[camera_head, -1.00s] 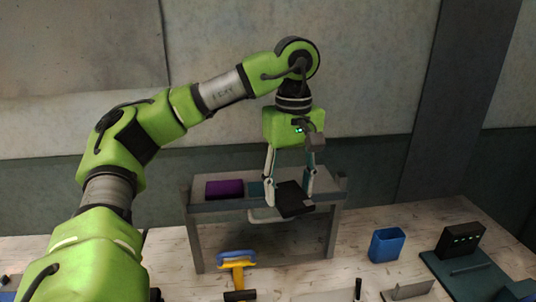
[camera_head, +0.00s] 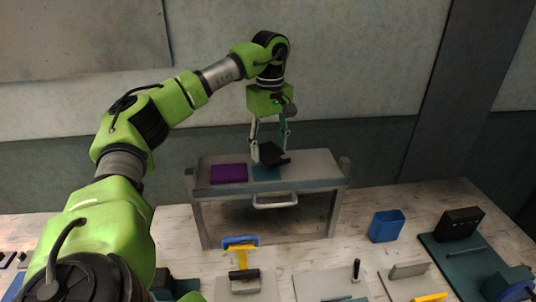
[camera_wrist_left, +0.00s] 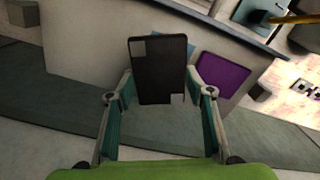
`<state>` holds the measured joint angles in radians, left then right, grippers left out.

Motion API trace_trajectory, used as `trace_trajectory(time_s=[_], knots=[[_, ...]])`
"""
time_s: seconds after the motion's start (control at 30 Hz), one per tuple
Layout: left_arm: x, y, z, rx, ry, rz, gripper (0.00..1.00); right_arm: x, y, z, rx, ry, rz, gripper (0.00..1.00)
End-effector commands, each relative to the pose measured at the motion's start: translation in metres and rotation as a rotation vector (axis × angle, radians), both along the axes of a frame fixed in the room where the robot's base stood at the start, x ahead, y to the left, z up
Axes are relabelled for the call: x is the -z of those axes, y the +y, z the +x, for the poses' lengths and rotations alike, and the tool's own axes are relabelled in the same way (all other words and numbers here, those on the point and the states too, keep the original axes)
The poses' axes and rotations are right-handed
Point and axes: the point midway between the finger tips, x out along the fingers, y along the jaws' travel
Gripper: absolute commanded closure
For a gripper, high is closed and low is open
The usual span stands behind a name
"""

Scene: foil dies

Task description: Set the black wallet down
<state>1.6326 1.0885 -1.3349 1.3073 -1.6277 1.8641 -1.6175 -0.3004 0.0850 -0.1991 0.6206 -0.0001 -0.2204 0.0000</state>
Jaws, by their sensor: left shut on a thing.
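The black wallet (camera_head: 272,153) is held between the fingers of my left gripper (camera_head: 269,146), which is shut on it. The wallet is tilted in the head view, above or close to the grey raised shelf (camera_head: 315,172); I cannot tell whether it touches the top. In the left wrist view the wallet (camera_wrist_left: 158,72) sits between the two fingertips (camera_wrist_left: 158,95). A teal flat patch (camera_head: 265,174) lies on the shelf below the wallet, partly hidden. A purple flat piece (camera_head: 229,173) lies to its left, and also shows in the left wrist view (camera_wrist_left: 222,75). My right gripper is out of view.
A blue bin (camera_head: 386,226), a dark device (camera_head: 460,223) on a teal mat, and a yellow-and-blue tool (camera_head: 240,257) stand on the table. The shelf's right half looks clear.

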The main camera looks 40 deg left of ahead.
Motion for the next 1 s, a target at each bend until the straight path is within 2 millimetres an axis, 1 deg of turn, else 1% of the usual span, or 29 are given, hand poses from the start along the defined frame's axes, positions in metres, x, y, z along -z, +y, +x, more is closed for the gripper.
trace_trajectory(time_s=[0.13,0.2,0.3,0.4,0.53,0.73,0.87,0.9,1.0], knots=[[0.007,0.006,0.003,-0.001,0.002,0.000,0.78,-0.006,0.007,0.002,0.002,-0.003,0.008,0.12],[0.014,0.012,0.006,-0.003,0.003,0.001,0.78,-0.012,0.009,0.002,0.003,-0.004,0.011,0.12],[0.026,0.011,0.005,0.000,0.004,0.001,0.78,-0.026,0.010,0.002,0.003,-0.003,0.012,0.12],[0.037,0.010,0.006,0.000,0.002,0.000,0.78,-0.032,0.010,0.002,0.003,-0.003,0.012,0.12],[0.045,0.010,0.006,0.000,0.001,-0.002,0.78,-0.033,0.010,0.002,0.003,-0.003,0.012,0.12],[0.046,0.010,0.006,0.000,-0.001,-0.001,0.78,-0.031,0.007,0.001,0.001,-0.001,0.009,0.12],[0.050,0.010,0.006,0.000,0.000,-0.001,0.78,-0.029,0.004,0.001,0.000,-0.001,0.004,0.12],[0.049,0.010,0.006,0.000,-0.001,-0.001,0.45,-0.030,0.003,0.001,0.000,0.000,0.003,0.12],[0.048,0.010,0.006,0.000,0.000,-0.001,0.45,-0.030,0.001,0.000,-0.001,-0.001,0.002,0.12]])
